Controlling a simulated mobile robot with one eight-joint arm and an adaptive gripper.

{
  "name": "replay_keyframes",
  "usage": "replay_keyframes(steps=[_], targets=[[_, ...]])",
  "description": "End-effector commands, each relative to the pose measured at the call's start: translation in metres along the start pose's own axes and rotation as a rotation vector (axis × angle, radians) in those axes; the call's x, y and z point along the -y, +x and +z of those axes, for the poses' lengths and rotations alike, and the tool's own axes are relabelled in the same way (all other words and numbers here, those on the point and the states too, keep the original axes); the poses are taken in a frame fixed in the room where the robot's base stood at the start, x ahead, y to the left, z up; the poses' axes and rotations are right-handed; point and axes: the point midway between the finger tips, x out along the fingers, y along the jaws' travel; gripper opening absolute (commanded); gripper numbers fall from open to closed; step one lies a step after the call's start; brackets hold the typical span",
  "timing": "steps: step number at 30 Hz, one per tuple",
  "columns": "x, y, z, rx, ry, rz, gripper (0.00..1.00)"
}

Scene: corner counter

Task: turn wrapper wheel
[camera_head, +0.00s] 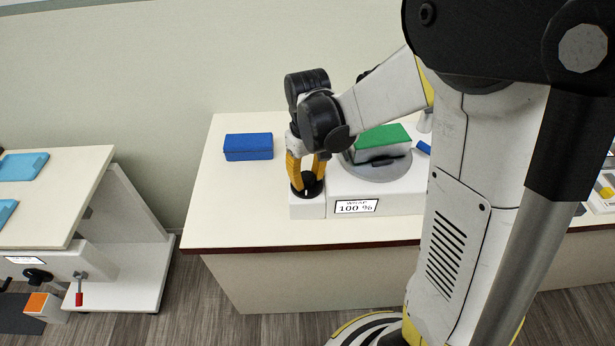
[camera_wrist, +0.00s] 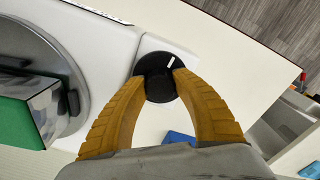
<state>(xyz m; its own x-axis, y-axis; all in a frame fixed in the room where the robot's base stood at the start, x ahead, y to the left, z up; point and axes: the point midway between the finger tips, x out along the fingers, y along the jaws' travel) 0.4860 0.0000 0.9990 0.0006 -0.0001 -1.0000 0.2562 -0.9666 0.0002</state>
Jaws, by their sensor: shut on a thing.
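The wrapper wheel is a round black knob with a white mark, and it shows in the wrist view (camera_wrist: 160,86) on a white housing. In the head view the black wheel (camera_head: 309,186) sits on the left end of the white wrapper (camera_head: 405,198). My gripper (camera_head: 306,174) reaches down to it from above, its yellow fingers shut on the wheel from both sides. A green-topped box (camera_head: 382,136) with grey sides rests on the round grey turntable (camera_head: 377,172). My arm hides part of the wrapper's right side.
A blue box (camera_head: 248,147) lies on the corner counter (camera_head: 240,220), left of the wrapper. Another blue item (camera_head: 424,147) shows behind my arm. A separate table (camera_head: 45,205) with blue items stands at the left, across a floor gap. The counter's front left is clear.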

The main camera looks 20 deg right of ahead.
Motion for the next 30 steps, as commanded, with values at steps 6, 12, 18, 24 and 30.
replay_keyframes(steps=[6,12,18,24,30], targets=[[0.000,0.000,0.001,0.001,-0.001,0.000,0.44],[0.000,0.000,0.000,0.001,-0.001,0.000,0.44],[0.000,-0.016,0.000,0.000,-0.002,0.000,0.44],[0.000,-0.060,0.001,0.001,-0.001,0.000,0.44],[0.000,-0.100,0.000,0.001,-0.001,0.000,0.44]])
